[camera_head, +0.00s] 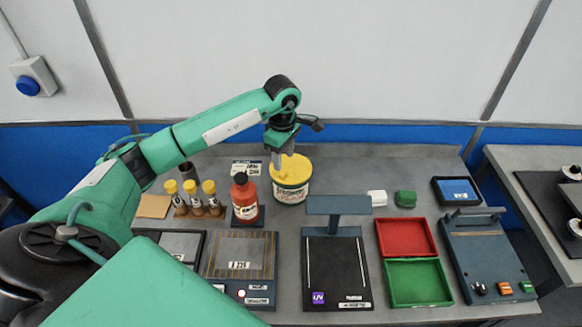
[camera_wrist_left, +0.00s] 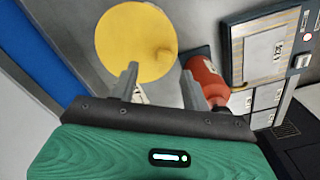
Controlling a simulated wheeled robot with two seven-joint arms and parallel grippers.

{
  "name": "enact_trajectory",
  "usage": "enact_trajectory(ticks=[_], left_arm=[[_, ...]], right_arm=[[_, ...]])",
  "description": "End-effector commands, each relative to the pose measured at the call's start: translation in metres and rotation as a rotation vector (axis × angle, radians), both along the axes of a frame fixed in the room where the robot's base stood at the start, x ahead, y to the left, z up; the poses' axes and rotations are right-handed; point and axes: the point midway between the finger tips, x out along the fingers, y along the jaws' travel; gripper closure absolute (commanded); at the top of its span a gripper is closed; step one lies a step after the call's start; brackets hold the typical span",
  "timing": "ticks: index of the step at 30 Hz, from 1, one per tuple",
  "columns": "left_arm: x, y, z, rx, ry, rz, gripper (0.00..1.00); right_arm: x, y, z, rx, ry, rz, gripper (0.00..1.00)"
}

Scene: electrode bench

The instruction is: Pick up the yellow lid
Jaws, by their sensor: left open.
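The yellow lid (camera_head: 297,170) is a round disc on top of a white tub (camera_head: 291,191) with a printed label, at the back middle of the bench. My left gripper (camera_head: 280,164) points down over the lid's left side in the head view and hides part of it. In the left wrist view the lid (camera_wrist_left: 128,42) shows as a full yellow disc. The two fingers of my left gripper (camera_wrist_left: 160,82) stand apart with nothing between them, near the lid's edge. I cannot tell whether a finger touches it. My right gripper is not in view.
A red bottle (camera_head: 244,203) stands close left of the tub, with several yellow-capped vials (camera_head: 191,200) beyond it. A dark stand with a raised plate (camera_head: 337,205) is in front right. Red (camera_head: 434,239) and green (camera_head: 449,284) trays lie further right.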

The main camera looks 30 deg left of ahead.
Motion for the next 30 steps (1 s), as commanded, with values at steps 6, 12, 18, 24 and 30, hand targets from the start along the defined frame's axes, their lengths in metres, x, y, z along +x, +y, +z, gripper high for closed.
enact_trajectory(ticks=[6, 12, 18, 24, 30], left_arm=[[-0.003, -0.001, -0.015, -0.001, 0.004, 0.0, 0.53], [-0.005, -0.001, -0.04, -0.002, 0.003, 0.001, 0.53], [-0.004, -0.001, -0.053, -0.001, 0.0, 0.0, 0.53], [-0.004, -0.001, -0.053, 0.0, 0.0, 0.0, 0.59], [-0.004, -0.001, -0.053, 0.0, 0.0, 0.0, 0.98]], right_arm=[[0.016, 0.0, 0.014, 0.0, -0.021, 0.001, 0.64], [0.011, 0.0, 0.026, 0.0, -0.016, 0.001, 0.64], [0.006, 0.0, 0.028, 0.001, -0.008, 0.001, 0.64], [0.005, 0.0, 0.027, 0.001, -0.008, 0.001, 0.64], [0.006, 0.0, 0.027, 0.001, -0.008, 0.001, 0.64]])
